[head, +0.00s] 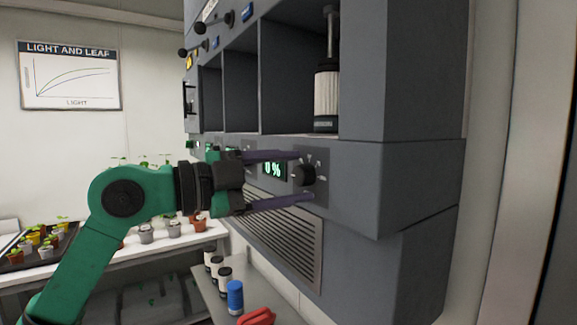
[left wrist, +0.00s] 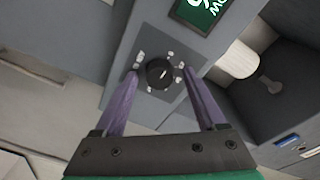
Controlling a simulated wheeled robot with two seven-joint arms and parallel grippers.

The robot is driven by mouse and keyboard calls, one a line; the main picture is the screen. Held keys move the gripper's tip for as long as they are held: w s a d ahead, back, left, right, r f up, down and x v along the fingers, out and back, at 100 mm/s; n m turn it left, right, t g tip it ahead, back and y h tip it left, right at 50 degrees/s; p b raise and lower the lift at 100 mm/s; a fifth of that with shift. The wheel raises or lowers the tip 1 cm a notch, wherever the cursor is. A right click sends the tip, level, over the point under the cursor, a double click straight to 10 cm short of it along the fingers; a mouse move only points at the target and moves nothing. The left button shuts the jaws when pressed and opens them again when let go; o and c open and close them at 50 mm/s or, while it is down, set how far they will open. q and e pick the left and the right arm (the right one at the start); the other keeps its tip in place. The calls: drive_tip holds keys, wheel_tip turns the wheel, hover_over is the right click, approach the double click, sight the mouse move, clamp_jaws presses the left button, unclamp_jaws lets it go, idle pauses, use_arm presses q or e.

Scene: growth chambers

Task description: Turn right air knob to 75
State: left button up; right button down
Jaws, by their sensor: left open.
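A round black knob (head: 306,174) sits on a dark plate on the grey chamber front. The green display (head: 272,169) beside it reads "0 %". In the left wrist view the knob (left wrist: 160,73) has a white pointer line and small pale marks around it. My left gripper (head: 300,176) is open, with its purple fingers pointing at the panel. In the left wrist view its fingertips (left wrist: 159,72) lie on either side of the knob, with gaps between. I cannot tell whether they reach the knob's depth. My right gripper is not in view.
Above the knob, an open bay holds a white and black cylinder (head: 327,95). A vent grille (head: 285,235) lies below. Several bottles, a blue one (head: 235,297) among them, and a red object (head: 257,317) stand on a low shelf. Potted plants (head: 172,229) stand on a bench at left.

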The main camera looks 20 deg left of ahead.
use_arm(q)
drive_tip(key=shift+c, duration=0.3)
drive_tip(key=shift+s, duration=0.1)
clamp_jaws()
